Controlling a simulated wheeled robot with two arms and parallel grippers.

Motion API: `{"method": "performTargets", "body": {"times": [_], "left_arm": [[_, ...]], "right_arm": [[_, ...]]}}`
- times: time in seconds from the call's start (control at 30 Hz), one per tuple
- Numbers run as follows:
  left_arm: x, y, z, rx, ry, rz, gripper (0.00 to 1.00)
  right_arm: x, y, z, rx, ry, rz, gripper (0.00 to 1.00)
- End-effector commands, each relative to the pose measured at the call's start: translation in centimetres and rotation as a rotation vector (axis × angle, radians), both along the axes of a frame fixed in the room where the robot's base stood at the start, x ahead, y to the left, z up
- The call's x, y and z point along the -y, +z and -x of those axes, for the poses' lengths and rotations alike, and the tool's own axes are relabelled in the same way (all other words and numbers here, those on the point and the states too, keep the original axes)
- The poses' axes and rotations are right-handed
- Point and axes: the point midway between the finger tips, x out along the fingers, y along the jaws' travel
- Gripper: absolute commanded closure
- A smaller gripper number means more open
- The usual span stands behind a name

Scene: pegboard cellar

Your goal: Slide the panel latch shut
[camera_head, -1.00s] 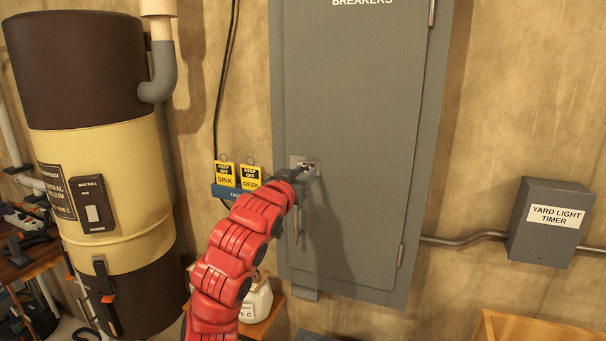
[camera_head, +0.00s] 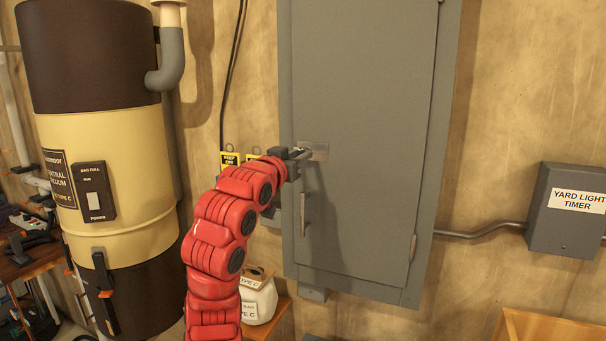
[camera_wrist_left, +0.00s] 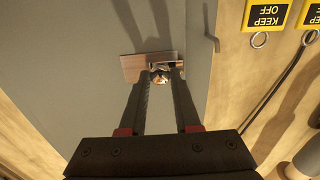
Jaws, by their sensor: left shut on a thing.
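The grey breaker panel door (camera_head: 365,110) is on the wall, closed as far as I can see. Its latch has a small metal plate (camera_head: 320,151) near the door's left edge; the plate also shows in the left wrist view (camera_wrist_left: 132,67). My left gripper (camera_head: 303,154) is shut on the small latch knob, at the plate's left end in the head view. In the left wrist view the knob (camera_wrist_left: 160,80) sits between the fingertips (camera_wrist_left: 160,72). The fingers partly hide knob and plate. My right gripper is not in view.
A vertical handle (camera_head: 303,214) hangs below the latch. Yellow tags (camera_head: 230,159) hang left of the panel, partly behind my arm. A vacuum canister (camera_head: 105,170) stands left.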

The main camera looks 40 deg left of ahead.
Motion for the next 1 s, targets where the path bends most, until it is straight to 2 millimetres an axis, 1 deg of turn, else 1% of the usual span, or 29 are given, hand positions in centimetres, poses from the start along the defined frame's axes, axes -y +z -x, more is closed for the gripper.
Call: {"method": "performTargets", "body": {"times": [0.03,0.33,0.37,0.5,0.83,0.93,1.0], "left_arm": [[-0.1,-0.1,0.1,-0.001,0.002,-0.001,1.0],[-0.2,0.0,0.1,-0.004,0.002,0.0,1.0],[-0.2,0.0,0.1,-0.003,0.003,0.0,0.64],[-0.2,0.0,0.0,-0.003,0.002,0.0,0.39],[-0.1,-0.1,0.2,-0.002,0.0,-0.001,0.39],[0.1,-0.2,1.0,0.0,0.0,-0.001,0.39],[0.3,-0.3,2.2,0.003,0.002,-0.004,0.39]], "right_arm": [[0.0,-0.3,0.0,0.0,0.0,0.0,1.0],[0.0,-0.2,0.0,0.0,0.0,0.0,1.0],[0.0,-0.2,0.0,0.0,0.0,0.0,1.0],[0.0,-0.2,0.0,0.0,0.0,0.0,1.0],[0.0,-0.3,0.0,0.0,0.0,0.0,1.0],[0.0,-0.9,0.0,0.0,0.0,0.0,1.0],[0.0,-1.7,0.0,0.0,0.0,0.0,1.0]]}}
